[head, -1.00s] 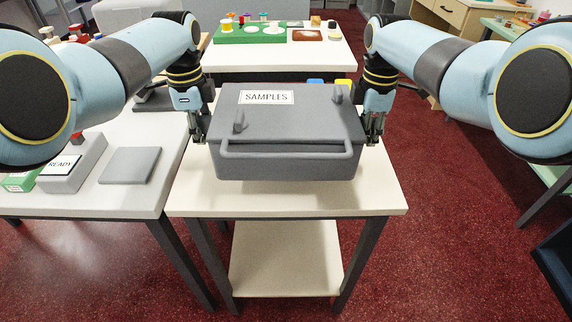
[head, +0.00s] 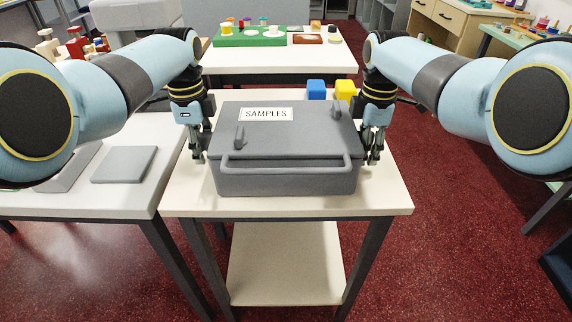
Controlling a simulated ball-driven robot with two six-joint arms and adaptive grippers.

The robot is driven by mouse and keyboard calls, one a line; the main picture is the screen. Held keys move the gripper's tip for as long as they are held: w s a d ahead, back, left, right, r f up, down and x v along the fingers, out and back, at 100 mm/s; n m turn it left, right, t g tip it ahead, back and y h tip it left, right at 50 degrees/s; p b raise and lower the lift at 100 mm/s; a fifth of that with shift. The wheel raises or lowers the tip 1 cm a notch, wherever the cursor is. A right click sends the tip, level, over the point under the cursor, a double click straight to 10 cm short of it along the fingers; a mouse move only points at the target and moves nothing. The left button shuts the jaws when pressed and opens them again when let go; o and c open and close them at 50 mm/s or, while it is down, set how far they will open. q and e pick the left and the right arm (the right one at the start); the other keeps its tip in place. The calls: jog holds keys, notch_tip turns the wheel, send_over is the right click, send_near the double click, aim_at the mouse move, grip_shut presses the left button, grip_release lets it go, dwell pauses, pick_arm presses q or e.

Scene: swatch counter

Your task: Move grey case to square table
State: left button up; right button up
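The grey case (head: 284,150), labelled SAMPLES, stands level on the cream square table (head: 385,198) in front of me. Its front bar faces me, and two upright grey lugs show on its lid. My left gripper (head: 198,158) is beside the case's left side with its fingers apart. My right gripper (head: 372,158) is beside the right side, its fingers also apart. Both pairs of fingertips are very near the sides; whether they touch is hard to tell. The side faces of the case are hidden.
A blue block (head: 316,89) and a yellow block (head: 345,89) stand behind the case on the same table. A white table (head: 135,198) with a flat grey slab (head: 125,164) adjoins at left. Another table (head: 280,65) with a green tray stands behind. Red floor lies open at right.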

pick_arm(q)
notch_tip(320, 180, up, 11)
jog(key=shift+w+f, duration=0.15)
jog(key=shift+r, duration=0.6)
pick_arm(e)
jog(key=shift+r, duration=0.1)
notch_tip(320, 180, up, 12)
jog(key=shift+w+f, duration=0.15)
